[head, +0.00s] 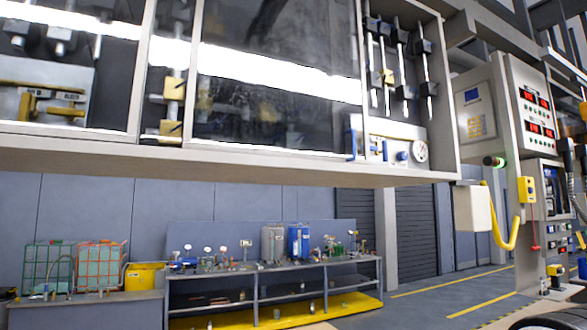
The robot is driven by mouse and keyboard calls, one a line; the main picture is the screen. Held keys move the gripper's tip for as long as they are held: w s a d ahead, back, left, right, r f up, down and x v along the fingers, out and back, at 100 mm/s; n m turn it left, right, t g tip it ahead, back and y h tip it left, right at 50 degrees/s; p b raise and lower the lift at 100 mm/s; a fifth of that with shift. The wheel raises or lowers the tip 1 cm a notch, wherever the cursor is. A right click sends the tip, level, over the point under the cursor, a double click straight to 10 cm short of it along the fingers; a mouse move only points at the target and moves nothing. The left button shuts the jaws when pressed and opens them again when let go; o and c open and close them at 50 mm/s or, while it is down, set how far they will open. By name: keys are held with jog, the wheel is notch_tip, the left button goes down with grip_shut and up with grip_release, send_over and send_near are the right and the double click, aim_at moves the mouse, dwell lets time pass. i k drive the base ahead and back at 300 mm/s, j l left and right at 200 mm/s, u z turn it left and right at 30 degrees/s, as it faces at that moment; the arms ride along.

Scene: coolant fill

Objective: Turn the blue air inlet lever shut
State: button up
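A pale panel (397,129) sits at the lower right inside the raised glass-fronted cabinet. Small blue parts show on it: an upright blue handle (352,143) at its left edge and a blue knob (402,156) near a round white gauge (421,151). I cannot tell which blue part is the air inlet lever, or whether it is open or shut. The cabinet frame partly covers this panel. My gripper is not in view.
The cabinet's bottom ledge (250,163) overhangs the upper half of the view. A control box (476,112) stands to the right. Below, a long bench (275,267) holds many small fittings. Open floor (440,292) lies at the lower right.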

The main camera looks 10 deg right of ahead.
aim_at(384, 149)
jog(key=i+l, duration=0.3)
jog(key=l, duration=0.2)
jog(key=i+l, duration=0.35)
jog(key=l, duration=0.15)
jog(key=i+l, duration=0.3)
jog(key=l, duration=0.25)
